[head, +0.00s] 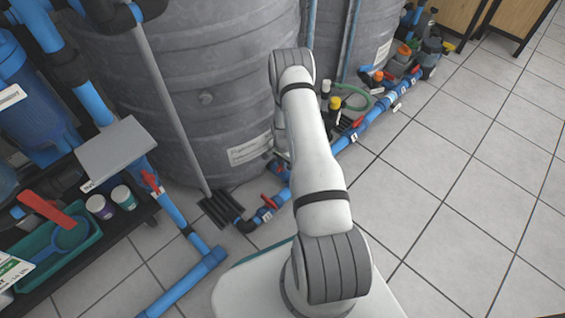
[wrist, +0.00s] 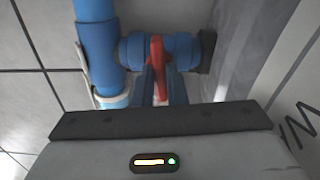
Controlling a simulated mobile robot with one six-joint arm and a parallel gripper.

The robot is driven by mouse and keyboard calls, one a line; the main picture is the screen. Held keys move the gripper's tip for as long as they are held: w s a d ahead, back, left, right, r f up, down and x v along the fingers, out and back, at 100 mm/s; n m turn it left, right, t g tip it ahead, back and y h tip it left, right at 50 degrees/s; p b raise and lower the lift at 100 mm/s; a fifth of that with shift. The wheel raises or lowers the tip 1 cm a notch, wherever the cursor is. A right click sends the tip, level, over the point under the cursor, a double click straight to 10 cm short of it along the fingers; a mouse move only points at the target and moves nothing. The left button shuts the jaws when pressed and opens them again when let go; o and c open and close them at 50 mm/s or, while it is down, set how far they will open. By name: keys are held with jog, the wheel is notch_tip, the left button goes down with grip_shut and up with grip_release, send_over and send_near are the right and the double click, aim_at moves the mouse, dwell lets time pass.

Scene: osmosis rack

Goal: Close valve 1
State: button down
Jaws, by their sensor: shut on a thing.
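In the wrist view, a red valve handle (wrist: 157,62) sits on a blue valve body (wrist: 182,48) that joins an upright blue pipe (wrist: 97,45). The handle points up and down in the picture, across the sideways line of the valve body. My gripper (wrist: 160,84) is shut on the handle, one finger on each side of its lower part. No number on this valve is readable. In the head view my arm hides my gripper and the held handle.
In the head view, large grey tanks (head: 190,75) stand close behind my arm. Other red-handled valves show on the floor pipe (head: 268,201) and at the left rack (head: 150,181). A teal tray (head: 72,262) lies at left. Tiled floor (head: 455,200) is clear at right.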

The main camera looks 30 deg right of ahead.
jog(key=shift+m, duration=0.7)
jog(key=c, duration=1.5)
grip_release()
jog(key=shift+o, duration=0.2)
jog(key=shift+r, duration=0.15)
notch_tip(320, 180, up, 8)
jog(key=p, duration=0.3)
jog(key=shift+f, duration=0.2)
